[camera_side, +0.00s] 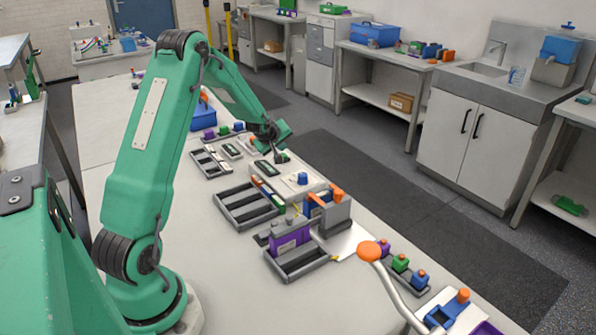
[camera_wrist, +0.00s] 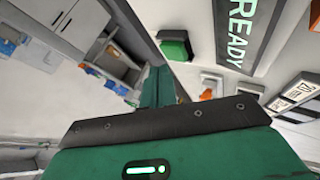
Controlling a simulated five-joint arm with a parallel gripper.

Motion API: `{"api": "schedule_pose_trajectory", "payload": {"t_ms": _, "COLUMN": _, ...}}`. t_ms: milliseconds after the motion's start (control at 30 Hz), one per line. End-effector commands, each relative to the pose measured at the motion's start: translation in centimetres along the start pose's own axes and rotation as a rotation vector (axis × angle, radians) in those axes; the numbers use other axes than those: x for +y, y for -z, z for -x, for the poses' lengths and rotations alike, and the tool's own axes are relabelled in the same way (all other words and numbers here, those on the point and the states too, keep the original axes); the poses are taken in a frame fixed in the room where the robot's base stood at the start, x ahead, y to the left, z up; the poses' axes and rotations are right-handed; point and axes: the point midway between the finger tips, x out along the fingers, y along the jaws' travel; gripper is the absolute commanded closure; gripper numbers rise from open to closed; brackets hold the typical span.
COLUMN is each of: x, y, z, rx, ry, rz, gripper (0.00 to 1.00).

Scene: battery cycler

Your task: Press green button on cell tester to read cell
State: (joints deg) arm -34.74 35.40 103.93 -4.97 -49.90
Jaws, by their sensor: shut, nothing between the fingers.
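The cell tester (camera_side: 285,184) is a white box on the bench, below my gripper in the side view. In the wrist view its pale face (camera_wrist: 212,50) carries a dark display (camera_wrist: 245,38) reading "READY". A green button (camera_wrist: 175,46) in a dark square surround sits beside the display. My gripper (camera_side: 283,157) points down over the far part of the tester. Its green fingers (camera_wrist: 158,82) are shut and empty, with their tips just short of the button in the wrist picture. I cannot tell whether they touch it.
A grey slotted tray (camera_side: 248,207) lies left of the tester. A grey and purple fixture (camera_side: 290,238) and an orange-knobbed lever (camera_side: 370,250) stand nearer the camera. Small coloured blocks (camera_side: 400,262) line the right edge.

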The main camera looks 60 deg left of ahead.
Motion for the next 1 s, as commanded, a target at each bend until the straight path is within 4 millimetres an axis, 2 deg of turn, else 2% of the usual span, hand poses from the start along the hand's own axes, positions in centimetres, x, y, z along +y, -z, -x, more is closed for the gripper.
{"api": "schedule_pose_trajectory", "payload": {"t_ms": 1000, "x": -0.70, "y": -0.28, "z": -0.68, "rx": 0.002, "ry": 0.002, "rz": 0.000, "gripper": 1.00}}
